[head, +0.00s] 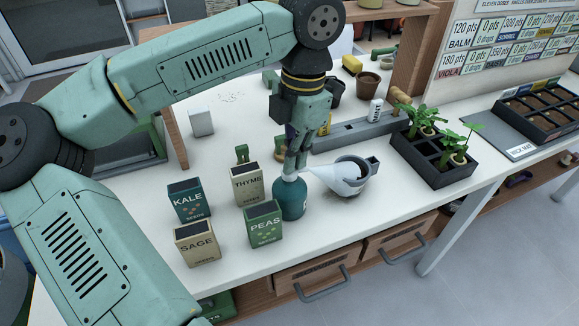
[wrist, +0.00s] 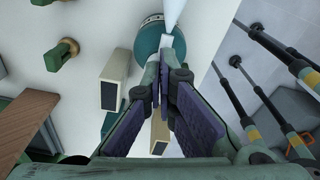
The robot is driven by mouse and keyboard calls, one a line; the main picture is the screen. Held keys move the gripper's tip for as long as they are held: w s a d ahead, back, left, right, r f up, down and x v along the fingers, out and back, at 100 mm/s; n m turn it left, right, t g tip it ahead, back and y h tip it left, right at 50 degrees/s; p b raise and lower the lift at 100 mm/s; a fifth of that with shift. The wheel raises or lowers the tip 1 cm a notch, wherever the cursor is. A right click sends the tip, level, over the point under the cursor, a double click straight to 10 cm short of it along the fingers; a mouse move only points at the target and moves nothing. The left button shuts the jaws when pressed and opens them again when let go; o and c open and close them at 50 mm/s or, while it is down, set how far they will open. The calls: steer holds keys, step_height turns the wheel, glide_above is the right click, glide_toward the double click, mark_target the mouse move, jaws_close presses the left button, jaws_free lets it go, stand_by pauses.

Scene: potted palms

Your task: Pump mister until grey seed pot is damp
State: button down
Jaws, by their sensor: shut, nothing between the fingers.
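The mister (head: 289,199) is a teal bottle with a white top, standing upright near the front edge of the white table. My gripper (head: 292,168) points down with its fingers together at the mister's top, and seems to touch it. In the wrist view the shut, empty fingers (wrist: 163,80) overlap the white nozzle, with the teal mister (wrist: 147,48) behind them. A pale white cone, which looks like spray, widens from the nozzle rightward to the grey seed pot (head: 368,178). The cone hides part of the pot, and I cannot tell its dampness.
Kale (head: 189,202), sage (head: 197,243), thyme (head: 247,187) and peas (head: 264,225) seed packets stand left of the mister. A black tray (head: 431,165) with green seedlings is to the right. A grey rail (head: 350,136) lies behind. Drawers sit below the front edge.

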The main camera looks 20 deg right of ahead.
steer(key=d, duration=0.2)
steer(key=d+r, duration=0.1)
steer(key=shift+w, duration=0.4)
steer(key=shift+a, duration=0.1)
step_height(320, 180, up, 12)
steer(key=d, duration=0.1)
steer(key=shift+w, duration=0.15)
steer(key=shift+d, duration=0.1)
stand_by(1.4)
